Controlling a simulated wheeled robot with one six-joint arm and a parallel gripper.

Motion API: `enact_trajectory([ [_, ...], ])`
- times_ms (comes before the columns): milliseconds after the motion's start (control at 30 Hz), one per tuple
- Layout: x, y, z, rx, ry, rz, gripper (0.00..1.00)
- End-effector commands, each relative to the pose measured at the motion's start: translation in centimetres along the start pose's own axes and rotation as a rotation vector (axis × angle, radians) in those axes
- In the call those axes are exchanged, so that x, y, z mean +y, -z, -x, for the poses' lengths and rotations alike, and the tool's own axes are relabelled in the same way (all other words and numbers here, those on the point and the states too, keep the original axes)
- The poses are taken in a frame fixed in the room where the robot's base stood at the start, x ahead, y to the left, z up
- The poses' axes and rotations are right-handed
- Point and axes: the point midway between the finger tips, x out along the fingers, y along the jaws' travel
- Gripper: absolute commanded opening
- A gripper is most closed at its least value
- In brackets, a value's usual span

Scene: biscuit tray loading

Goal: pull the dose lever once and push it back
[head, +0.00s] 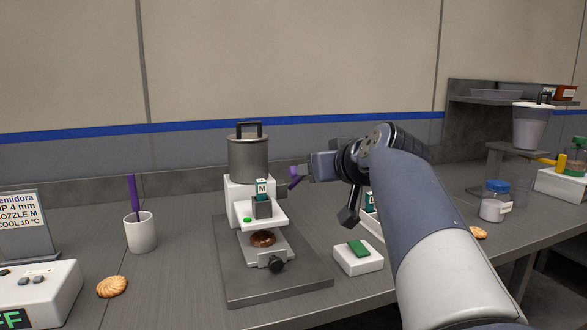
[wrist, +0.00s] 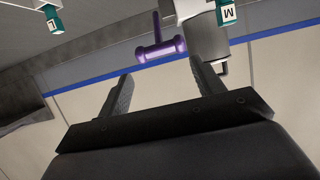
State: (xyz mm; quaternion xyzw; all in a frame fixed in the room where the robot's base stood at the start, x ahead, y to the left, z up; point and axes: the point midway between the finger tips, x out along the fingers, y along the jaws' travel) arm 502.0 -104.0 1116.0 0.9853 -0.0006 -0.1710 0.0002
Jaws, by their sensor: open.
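The dose lever (head: 293,178) is purple and sticks out at the right side of the white dosing machine (head: 237,188), which carries a grey lidded pot (head: 249,160) and a nozzle marked M (head: 262,188). In the wrist view the lever's purple crossbar (wrist: 161,48) lies just beyond the fingertips, roughly centred between them. My gripper (head: 302,172) is beside the lever on its right. In the wrist view my gripper (wrist: 161,68) is open, its two dark fingers apart with nothing held. The head view partly hides the fingers.
A brown-topped biscuit (head: 263,239) sits under the nozzle. A white block with a green pad (head: 358,252) stands right of the machine. A white cup with a purple tool (head: 140,232) and a loose biscuit (head: 112,286) are at the left. A blue-lidded jar (head: 495,202) stands at the right.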

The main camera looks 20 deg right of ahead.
Motion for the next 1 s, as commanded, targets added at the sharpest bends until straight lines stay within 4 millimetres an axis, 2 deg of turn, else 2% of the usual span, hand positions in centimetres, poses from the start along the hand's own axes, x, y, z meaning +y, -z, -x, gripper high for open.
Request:
enact_trajectory([
  [233, 0.0, 0.0, 0.0, 0.0, 0.0, -0.001, 0.64],
  [367, 0.6, -0.1, -0.1, -0.002, -0.027, -0.011, 0.75],
  [467, 2.5, -0.3, -0.2, 0.0, -0.111, -0.037, 0.76],
  [633, 7.1, -0.7, 0.1, 0.061, -0.324, -0.078, 0.76],
  [767, 9.1, -0.5, 0.6, 0.154, -0.417, -0.069, 0.76],
  [867, 9.2, -0.2, 0.9, 0.232, -0.424, -0.044, 0.76],
  [1000, 7.3, -0.1, 0.9, 0.321, -0.339, -0.007, 0.76],
])
